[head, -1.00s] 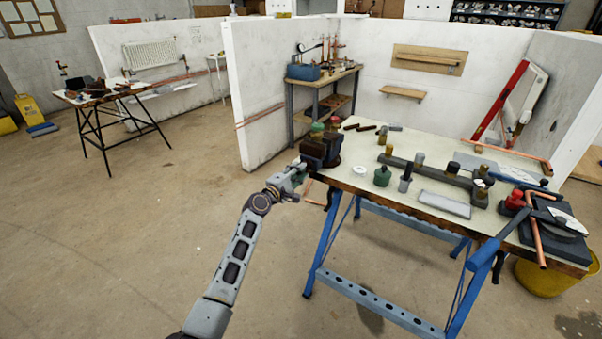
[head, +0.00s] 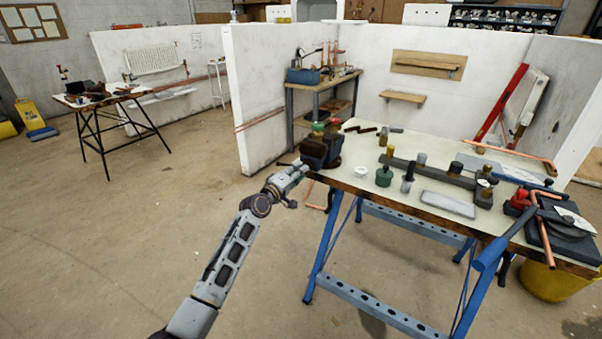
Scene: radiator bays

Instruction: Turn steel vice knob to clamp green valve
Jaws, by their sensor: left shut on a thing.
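The dark vice (head: 319,151) is mounted at the left corner of the workbench. A green valve-like part (head: 317,128) shows at the top of the vice, with a red part beside it; whether the jaws touch it is too small to tell. My left gripper (head: 298,170) is at the near left side of the vice, shut on the steel vice knob, which the fingers mostly hide. Another green part (head: 383,177) stands upright on the bench, right of the vice. My right gripper is not in view.
The workbench (head: 412,146) has blue folding legs and carries several fittings, a grey plate (head: 447,204) and copper pipe (head: 541,228). A yellow bucket (head: 548,282) stands under its right end. White partition walls (head: 262,90) stand behind.

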